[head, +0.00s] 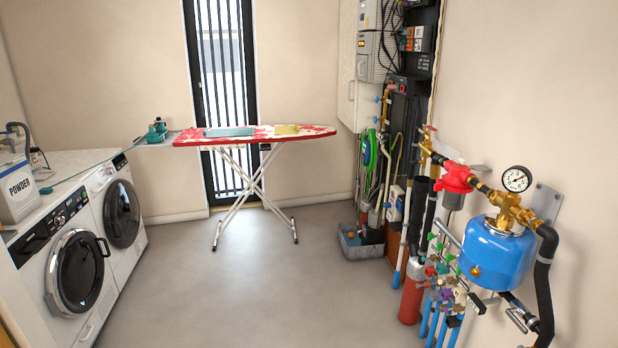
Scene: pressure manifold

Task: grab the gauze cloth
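A red-and-white patterned ironing board (255,137) stands in front of the window at the back of the room. A flat pale teal cloth (230,132) lies on its left half. A smaller yellow cloth (288,129) lies on its right half. I cannot tell from here which of the two is the gauze cloth. Neither of my grippers shows in the head view.
Two white washing machines (68,268) stand along the left wall, with a powder box (17,188) on top. A blue pressure tank (492,258) and pipes line the right wall. A grey toolbox (358,243) sits on the floor. The middle floor is clear.

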